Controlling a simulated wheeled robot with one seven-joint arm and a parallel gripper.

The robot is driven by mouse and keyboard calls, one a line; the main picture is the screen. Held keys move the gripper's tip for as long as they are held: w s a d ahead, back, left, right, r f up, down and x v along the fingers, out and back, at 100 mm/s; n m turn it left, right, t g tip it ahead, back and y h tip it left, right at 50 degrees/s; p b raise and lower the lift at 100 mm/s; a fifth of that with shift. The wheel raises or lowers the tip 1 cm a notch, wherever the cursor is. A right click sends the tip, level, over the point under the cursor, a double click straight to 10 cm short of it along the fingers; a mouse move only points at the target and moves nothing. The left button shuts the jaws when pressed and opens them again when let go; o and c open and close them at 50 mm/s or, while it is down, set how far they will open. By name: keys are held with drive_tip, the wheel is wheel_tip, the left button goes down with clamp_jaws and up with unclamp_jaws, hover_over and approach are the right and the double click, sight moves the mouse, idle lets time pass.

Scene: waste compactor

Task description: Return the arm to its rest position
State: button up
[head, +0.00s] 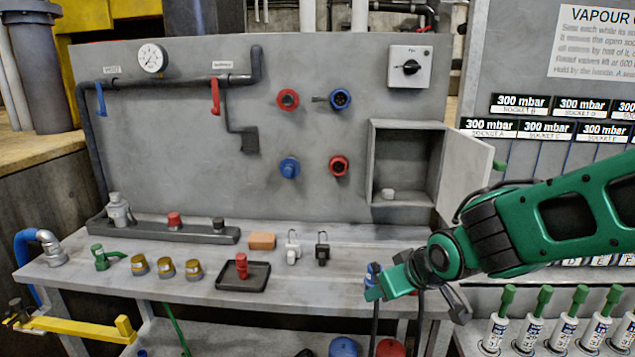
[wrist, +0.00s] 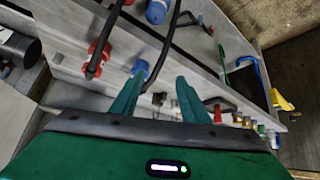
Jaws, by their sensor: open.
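My green arm (head: 560,215) reaches in from the right in the head view. My gripper (head: 375,284) is over the front right edge of the workbench (head: 215,300). In the wrist view its two green fingers are spread apart with nothing held between them (wrist: 157,98). A blue connector (head: 372,269) with a dark cable shows right by the fingers. In the wrist view a blue connector (wrist: 140,68) shows beyond the fingertips; I cannot tell whether it touches them.
An open cabinet (head: 405,175) with its door swung out stands behind the gripper. The bench holds a black tray (head: 262,277), two padlocks (head: 293,250) and several brass pieces (head: 165,268). White bottles with green tops (head: 540,305) stand at lower right, below the arm.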

drive_tip(key=s+d+m+g+h, duration=0.25)
drive_tip(key=s+d, duration=0.25)
drive_tip(key=d, duration=0.5)
drive_tip(key=s+d+m+g+h, duration=0.1)
drive_tip(key=s+d+m, duration=0.35)
drive_tip(key=d, duration=0.55)
drive_tip(key=s+d+m+g, duration=0.2)
drive_tip(key=s+d, duration=0.1)
drive_tip(key=s, duration=0.5)
drive_tip(key=s+d+r+m+g+y, duration=0.1)
drive_tip(key=s+d+m+g, duration=0.1)
drive_tip(key=s, duration=0.6)
drive_tip(key=shift+s+d+r, duration=0.3)
drive_tip(key=shift+s+d, duration=0.1)
drive_tip(key=shift+d, duration=0.4)
drive_tip(key=shift+c, duration=1.1)
